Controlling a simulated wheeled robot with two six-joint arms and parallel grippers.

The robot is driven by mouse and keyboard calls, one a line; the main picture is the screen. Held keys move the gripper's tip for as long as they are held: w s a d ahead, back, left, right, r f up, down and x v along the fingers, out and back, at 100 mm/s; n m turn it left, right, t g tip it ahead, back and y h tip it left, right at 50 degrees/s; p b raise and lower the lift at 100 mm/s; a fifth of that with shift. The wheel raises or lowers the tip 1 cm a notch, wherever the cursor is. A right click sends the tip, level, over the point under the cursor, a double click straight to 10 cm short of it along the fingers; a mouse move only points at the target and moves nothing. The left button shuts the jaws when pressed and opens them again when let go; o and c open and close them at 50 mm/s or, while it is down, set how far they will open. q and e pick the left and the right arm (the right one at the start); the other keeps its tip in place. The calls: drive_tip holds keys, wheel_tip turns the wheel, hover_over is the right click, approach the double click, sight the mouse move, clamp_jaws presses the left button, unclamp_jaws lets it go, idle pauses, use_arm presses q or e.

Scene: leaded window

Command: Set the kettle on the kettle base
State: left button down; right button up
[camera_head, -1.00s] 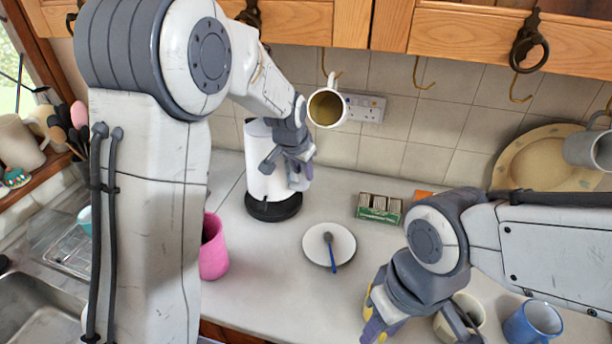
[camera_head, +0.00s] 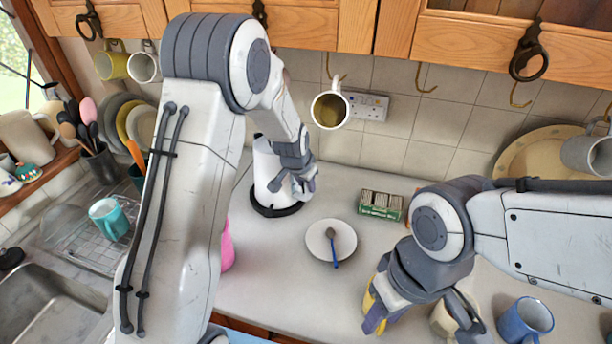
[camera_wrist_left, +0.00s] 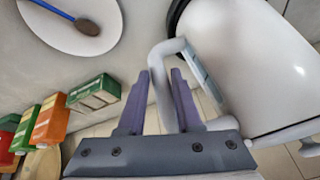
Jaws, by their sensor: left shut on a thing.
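The white kettle (camera_head: 264,166) stands upright at the back of the counter, at the black round kettle base (camera_head: 276,211). My left gripper (camera_head: 303,186) is at the right side of the kettle, shut on its handle. In the left wrist view, the fingers (camera_wrist_left: 158,92) lie on either side of the grey-white handle (camera_wrist_left: 163,68), and the kettle body (camera_wrist_left: 235,60) fills the right. A black rim shows at the kettle's bottom. I cannot tell whether a small gap is left between kettle and base. My right gripper (camera_head: 376,312) is low over the front counter; its finger opening is unclear.
A white saucer with a spoon (camera_head: 331,241) lies in front of the base. A green box (camera_head: 381,205) stands to the right. A pink cup (camera_head: 227,248) is partly behind my left arm. A blue mug (camera_head: 525,320) is front right.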

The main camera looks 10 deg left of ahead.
use_arm(q)
drive_tip(key=c, duration=0.6)
unclamp_jaws()
drive_tip(key=shift+s+f, duration=0.1)
drive_tip(key=shift+f, duration=0.05)
